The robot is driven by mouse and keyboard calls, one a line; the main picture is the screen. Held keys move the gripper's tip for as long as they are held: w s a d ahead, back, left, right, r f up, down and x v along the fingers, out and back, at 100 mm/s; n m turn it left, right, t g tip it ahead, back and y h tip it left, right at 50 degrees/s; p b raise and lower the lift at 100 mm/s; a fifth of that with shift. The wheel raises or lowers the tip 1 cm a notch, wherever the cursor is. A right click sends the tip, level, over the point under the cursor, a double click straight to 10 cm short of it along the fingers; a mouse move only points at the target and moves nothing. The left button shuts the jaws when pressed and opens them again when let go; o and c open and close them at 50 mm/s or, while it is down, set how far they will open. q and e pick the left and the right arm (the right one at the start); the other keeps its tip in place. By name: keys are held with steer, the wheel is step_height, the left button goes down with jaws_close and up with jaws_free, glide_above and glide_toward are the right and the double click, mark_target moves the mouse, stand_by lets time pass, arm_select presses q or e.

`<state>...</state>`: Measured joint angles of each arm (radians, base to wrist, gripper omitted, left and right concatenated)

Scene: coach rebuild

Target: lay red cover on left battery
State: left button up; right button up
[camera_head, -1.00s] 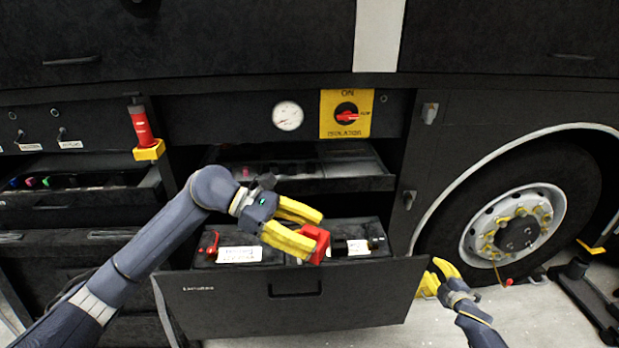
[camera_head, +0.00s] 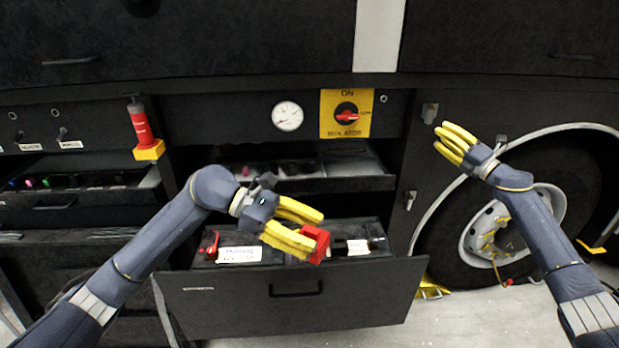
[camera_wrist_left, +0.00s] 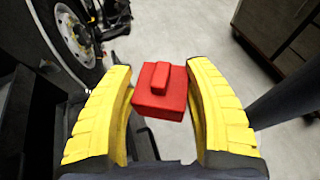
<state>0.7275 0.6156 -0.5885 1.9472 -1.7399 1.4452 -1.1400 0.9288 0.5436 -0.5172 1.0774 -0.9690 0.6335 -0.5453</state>
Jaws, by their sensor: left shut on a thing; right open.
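My left gripper (camera_head: 303,230) is shut on the red cover (camera_head: 318,244), a small red block-shaped cap with a raised bar. The cover also shows between the yellow fingers in the left wrist view (camera_wrist_left: 160,92). The gripper holds it above the open battery drawer, right of the drawer's middle. The left battery (camera_head: 238,240), with a white label and a red part at its left, sits in the drawer. The right battery (camera_head: 375,240) is partly hidden by the cover and fingers. My right gripper (camera_head: 447,142) is open and empty, raised in front of the panel near the wheel arch.
The drawer front (camera_head: 295,310) stands out from the dark coach side. A shelf (camera_head: 310,180) is open above it. A yellow isolator switch (camera_head: 346,114), a gauge (camera_head: 287,116) and a red cylinder (camera_head: 141,128) are on the panel. The wheel (camera_head: 500,230) is at the right.

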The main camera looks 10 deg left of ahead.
steer(key=s+a+r+n+g+y, duration=0.1)
steer(key=s+a+r+n+g, duration=0.45)
steer(key=a, duration=0.55)
steer(key=s+a+r+n+g, duration=0.2)
steer(key=s+a+n+g, duration=0.35)
steer(key=a+n, duration=0.4)
steer(key=s+a+r+n+g+y, duration=0.1)
steer(key=s+a+r+n+g, duration=0.45)
steer(key=a, duration=0.65)
steer(key=n+h, duration=1.5)
steer(key=n, duration=0.1)
glide_toward(309, 230)
steer(key=shift+t, duration=0.45)
steer(key=f, duration=0.9)
steer(key=shift+s+f, duration=0.2)
steer(key=shift+s, duration=0.15)
steer(key=shift+o, duration=0.2)
steer(key=shift+a, duration=0.15)
jaws_close()
